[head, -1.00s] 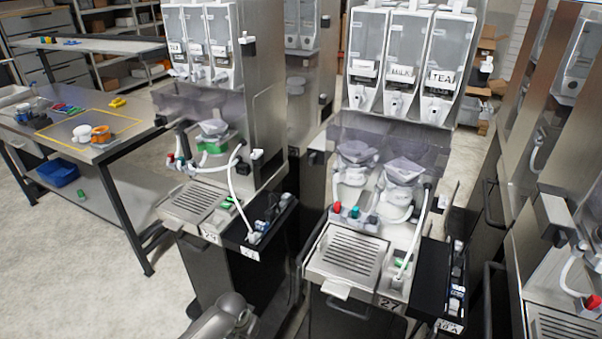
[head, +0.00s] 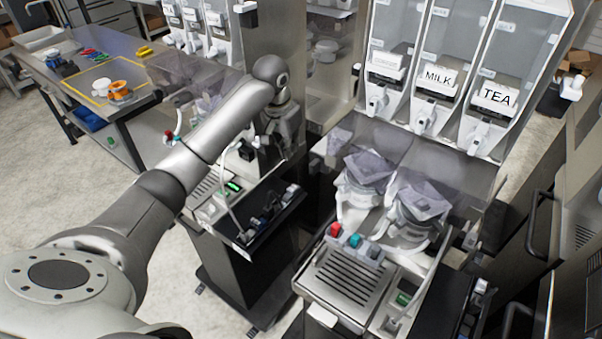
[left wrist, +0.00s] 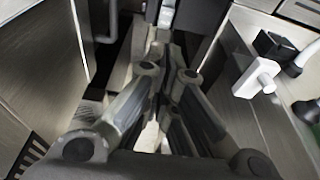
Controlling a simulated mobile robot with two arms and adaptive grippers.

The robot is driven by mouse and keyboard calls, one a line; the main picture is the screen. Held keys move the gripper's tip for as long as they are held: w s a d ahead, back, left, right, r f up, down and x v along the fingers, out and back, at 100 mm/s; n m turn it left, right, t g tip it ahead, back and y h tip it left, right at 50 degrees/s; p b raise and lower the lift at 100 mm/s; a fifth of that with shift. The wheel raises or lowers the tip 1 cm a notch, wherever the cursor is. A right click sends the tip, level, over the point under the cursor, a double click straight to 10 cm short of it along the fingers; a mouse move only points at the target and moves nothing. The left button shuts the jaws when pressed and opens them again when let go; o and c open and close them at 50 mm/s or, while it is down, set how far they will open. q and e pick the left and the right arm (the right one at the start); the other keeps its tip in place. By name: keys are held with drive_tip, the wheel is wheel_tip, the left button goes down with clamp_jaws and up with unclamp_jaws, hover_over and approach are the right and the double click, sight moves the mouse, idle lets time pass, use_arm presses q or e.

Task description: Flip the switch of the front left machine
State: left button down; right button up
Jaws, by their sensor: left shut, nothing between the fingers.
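Two dispenser machines stand before me in the head view: a left machine (head: 217,128), partly hidden by my arm, and a nearer machine labelled MILK and TEA (head: 487,176). My left gripper (head: 277,146) points down beside the left machine's right side, in the gap between the two; its fingertips are hard to make out. A small white switch-like part (head: 247,151) shows just left of it. In the left wrist view my gripper's fingers (left wrist: 163,32) are together and empty. A white switch on a black mount (left wrist: 258,80) is to their right, apart from them. My right gripper is not seen.
Black side trays, a drip grate (head: 350,280) and coloured knobs jut out in front of the machines. A steel table (head: 100,62) with small items is at the back left. More machines line the right edge.

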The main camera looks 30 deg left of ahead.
use_arm(q)
drive_tip(key=p, duration=0.4)
hover_over(295, 188)
drive_tip(key=f, duration=1.2)
drive_tip(key=shift+s+f, duration=0.15)
drive_tip(key=shift+s, duration=0.25)
drive_tip(key=shift+s+f+p, duration=0.1)
drive_tip(key=shift+f+p, duration=0.25)
drive_tip(key=shift+f, duration=0.35)
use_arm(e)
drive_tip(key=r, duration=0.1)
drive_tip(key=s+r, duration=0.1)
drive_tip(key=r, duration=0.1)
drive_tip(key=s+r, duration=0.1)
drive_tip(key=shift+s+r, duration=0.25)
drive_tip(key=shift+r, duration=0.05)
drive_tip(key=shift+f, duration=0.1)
